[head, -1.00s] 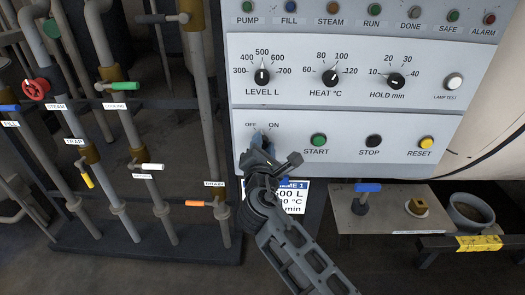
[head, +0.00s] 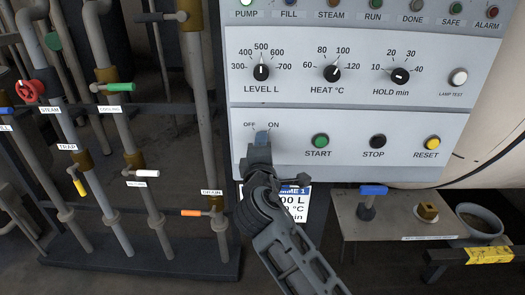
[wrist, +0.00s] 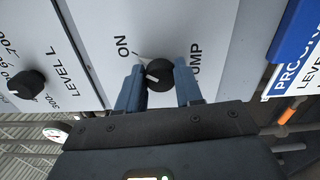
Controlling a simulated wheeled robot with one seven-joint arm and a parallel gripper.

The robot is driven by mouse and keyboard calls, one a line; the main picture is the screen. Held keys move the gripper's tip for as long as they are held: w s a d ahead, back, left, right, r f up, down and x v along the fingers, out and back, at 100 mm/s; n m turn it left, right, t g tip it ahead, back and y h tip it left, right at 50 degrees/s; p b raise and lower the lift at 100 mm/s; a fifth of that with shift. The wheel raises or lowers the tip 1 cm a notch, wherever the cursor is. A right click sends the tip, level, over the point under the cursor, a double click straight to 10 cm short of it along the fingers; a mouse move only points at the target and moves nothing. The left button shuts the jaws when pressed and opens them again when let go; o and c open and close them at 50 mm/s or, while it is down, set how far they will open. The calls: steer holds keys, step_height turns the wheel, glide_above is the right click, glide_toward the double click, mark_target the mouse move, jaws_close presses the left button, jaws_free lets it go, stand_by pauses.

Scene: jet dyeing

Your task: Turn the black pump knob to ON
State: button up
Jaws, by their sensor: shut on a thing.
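The black pump knob (wrist: 160,75) is on the white panel, between the two blue fingers of my gripper (wrist: 160,88) in the wrist view. The gripper is shut on it, with a finger on each side. The knob's white pointer mark is turned to the side where ON is printed; the label PUMP is partly covered by a finger. In the head view my gripper (head: 261,139) is at the panel just below the OFF and ON labels and hides the knob. The PUMP lamp (head: 245,2) at the top edge looks bright.
The LEVEL L knob (head: 261,72) is above my gripper. The START button (head: 320,141) is to its right. Pipes with valve handles, such as the orange DRAIN handle (head: 192,213), stand to the left. A shelf (head: 395,225) with a blue-handled item is at lower right.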

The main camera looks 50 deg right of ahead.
stand_by(0.5)
steer(key=o, duration=1)
steer(key=shift+o, duration=0.2)
steer(key=shift+s+a, duration=0.1)
steer(key=v, duration=0.7)
steer(key=shift+s+a+b, duration=0.2)
steer(key=shift+b, duration=0.2)
steer(key=shift+f, duration=0.1)
